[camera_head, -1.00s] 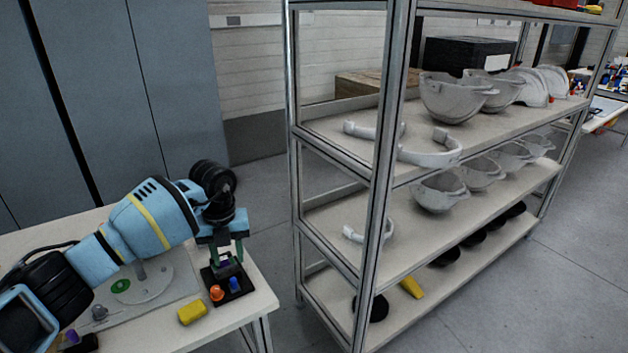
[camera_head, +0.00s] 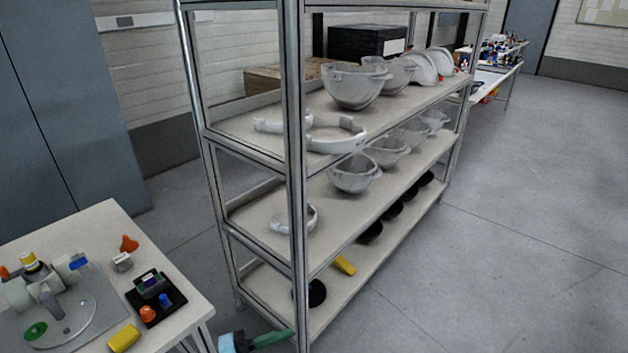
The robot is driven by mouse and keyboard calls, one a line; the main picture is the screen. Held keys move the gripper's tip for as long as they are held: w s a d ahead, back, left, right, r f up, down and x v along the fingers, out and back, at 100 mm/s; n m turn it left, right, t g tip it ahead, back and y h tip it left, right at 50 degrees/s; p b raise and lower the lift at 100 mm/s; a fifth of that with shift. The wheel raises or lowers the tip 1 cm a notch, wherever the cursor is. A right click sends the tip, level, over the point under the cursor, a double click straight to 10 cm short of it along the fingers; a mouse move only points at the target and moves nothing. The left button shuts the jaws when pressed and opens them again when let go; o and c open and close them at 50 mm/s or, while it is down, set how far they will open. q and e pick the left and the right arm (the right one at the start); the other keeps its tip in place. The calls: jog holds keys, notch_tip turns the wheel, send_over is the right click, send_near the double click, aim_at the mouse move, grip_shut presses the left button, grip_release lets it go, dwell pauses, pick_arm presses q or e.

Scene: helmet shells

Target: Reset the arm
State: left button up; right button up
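My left gripper (camera_head: 262,341) shows only in part at the bottom edge, low between the table (camera_head: 188,298) and the shelf rack. A light blue and black body with a green finger pointing right is visible. The rest is cut off by the frame, and I cannot tell whether it is open or shut. It is clear of the table-top items. My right gripper is not in view.
A metal rack (camera_head: 293,150) holds white helmet shells (camera_head: 355,84), strap rings (camera_head: 337,133) and black parts. The table carries a black pad (camera_head: 168,315) with small parts, a yellow block (camera_head: 124,338) and a grey fixture. Open floor (camera_head: 520,220) lies right.

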pick_arm(q)
jog(key=s+a+f+n+t+y, duration=0.7)
jog(key=s+a+f+n+y, duration=0.4)
jog(key=n, duration=0.7)
jog(key=s+a+f+n+g+y, duration=0.1)
jog(key=s+f+n+g+y, duration=0.1)
jog(key=s, duration=0.4)
jog(key=s+a+f+n+g+y+p, duration=0.1)
jog(key=s+a+f+n+g+y, duration=0.1)
jog(key=s+f, duration=0.3)
jog(key=shift+s+a+n+g, duration=0.25)
jog(key=shift+s+g, duration=0.35)
jog(key=shift+s, duration=0.6)
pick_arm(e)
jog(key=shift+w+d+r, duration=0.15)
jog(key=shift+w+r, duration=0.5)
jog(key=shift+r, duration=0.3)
pick_arm(q)
jog(key=shift+f, duration=0.15)
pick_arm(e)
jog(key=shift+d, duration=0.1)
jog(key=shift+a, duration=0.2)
